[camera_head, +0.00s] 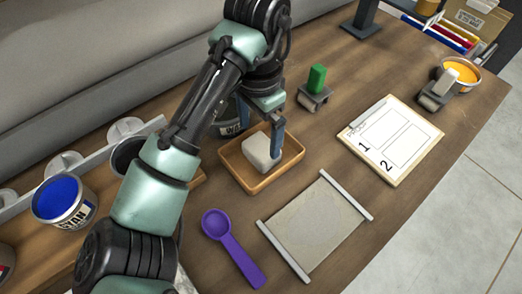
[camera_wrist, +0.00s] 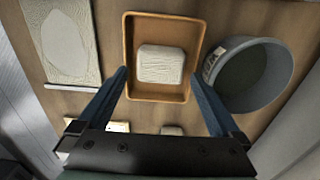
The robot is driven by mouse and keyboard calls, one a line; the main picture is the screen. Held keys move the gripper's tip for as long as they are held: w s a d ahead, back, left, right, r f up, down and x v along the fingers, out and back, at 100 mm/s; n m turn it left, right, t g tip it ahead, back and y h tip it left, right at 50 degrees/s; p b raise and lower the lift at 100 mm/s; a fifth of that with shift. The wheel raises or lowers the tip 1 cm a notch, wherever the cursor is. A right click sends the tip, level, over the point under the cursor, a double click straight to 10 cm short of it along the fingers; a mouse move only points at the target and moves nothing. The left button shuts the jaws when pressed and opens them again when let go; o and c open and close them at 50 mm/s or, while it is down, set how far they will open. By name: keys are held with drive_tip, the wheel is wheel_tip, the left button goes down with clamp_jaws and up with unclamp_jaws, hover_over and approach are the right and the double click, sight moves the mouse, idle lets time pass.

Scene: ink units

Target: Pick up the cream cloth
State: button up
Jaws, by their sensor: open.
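The cream cloth (camera_head: 257,153) looks like a small folded block lying in a shallow wooden tray (camera_head: 236,178). In the wrist view the cloth (camera_wrist: 161,64) lies inside the tray (camera_wrist: 128,42), ahead of and between my fingers. My gripper (camera_head: 264,130) is above the tray, pointing down, with its blue fingers apart on either side of the cloth's line. In the wrist view my gripper (camera_wrist: 160,78) is open and empty. One finger covers part of the cloth's right side in the head view. I cannot tell the exact height of the fingertips over the tray.
A grey tin (camera_wrist: 250,77) stands close beside the tray. A grey sheet with end bars (camera_head: 316,226) and a purple scoop (camera_head: 232,246) lie in front. A numbered board (camera_head: 391,139), a green-handled block (camera_head: 316,82) and an orange tin (camera_head: 461,73) are right. A blue tin (camera_head: 63,200) is left.

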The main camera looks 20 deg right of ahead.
sight(261, 146)
drive_tip(key=f, duration=0.2)
drive_tip(key=f+b, duration=0.1)
drive_tip(key=f, duration=0.3)
drive_tip(key=shift+w+d+f, duration=0.25)
drive_tip(key=shift+d+f, duration=0.05)
drive_tip(key=c, duration=1)
drive_tip(key=shift+o, duration=0.2)
drive_tip(key=shift+r, duration=0.1)
wheel_tip(261, 146, up, 10)
drive_tip(key=shift+f+p, duration=0.1)
drive_tip(key=shift+p, duration=1.05)
drive_tip(key=o, duration=0.7)
drive_tip(key=c, duration=0.5)
drive_tip(key=shift+c, duration=0.4)
